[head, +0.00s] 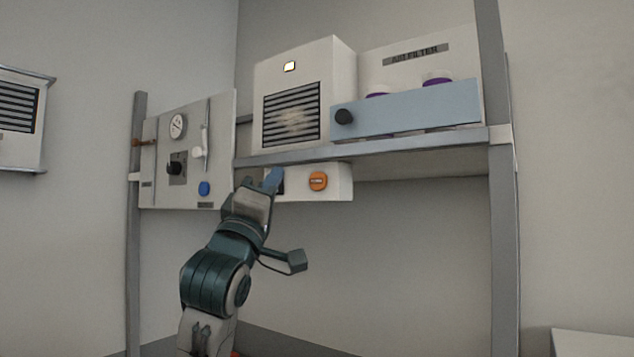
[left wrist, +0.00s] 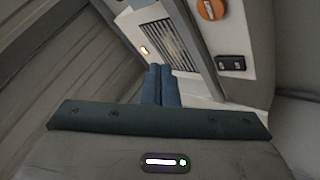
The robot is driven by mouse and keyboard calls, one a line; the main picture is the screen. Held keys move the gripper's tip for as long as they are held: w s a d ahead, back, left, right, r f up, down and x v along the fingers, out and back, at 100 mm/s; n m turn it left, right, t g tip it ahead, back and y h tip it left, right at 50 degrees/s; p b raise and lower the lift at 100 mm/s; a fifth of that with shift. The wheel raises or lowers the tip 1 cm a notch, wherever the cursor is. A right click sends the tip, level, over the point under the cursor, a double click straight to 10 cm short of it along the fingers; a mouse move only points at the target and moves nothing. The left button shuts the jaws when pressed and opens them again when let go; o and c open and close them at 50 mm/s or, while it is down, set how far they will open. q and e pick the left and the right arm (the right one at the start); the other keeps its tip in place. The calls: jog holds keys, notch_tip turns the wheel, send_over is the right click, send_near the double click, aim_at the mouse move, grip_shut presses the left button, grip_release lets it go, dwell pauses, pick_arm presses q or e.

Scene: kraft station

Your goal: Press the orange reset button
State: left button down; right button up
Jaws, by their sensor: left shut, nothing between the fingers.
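The orange reset button (head: 318,181) is a round knob on the front of a small white box (head: 341,182) under the shelf. In the left wrist view the orange button (left wrist: 210,9) is at the top edge, partly cut off. My left gripper (head: 274,178) is shut and empty, its blue fingertips just left of the button and apart from it in the picture. In the left wrist view the closed fingers (left wrist: 161,84) point up toward the vented unit. A dark switch on the small box (left wrist: 231,62) shows in the left wrist view. My right gripper is not in view.
Above the shelf (head: 400,148) stand a white vented unit (head: 343,90) and an air filter bay with a blue-grey front panel (head: 405,107). A panel (head: 222,125) with a gauge, knobs and a blue button (head: 204,188) is at left. A metal post (head: 504,220) stands at right.

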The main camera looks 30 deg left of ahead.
aim_at(318, 181)
pick_arm(q)
jog(key=shift+w, duration=0.1)
jog(key=w+p, duration=0.1)
jog(key=w, duration=0.2)
jog(key=w+p, duration=0.1)
jog(key=w, duration=0.1)
jog(key=w+p, duration=0.1)
jog(key=w, duration=0.2)
jog(key=shift+w+d, duration=0.35)
jog(key=shift+d, duration=0.05)
dwell(0.4)
dwell(0.9)
jog(key=shift+w, duration=0.15)
dwell(0.5)
jog(key=shift+w, duration=0.25)
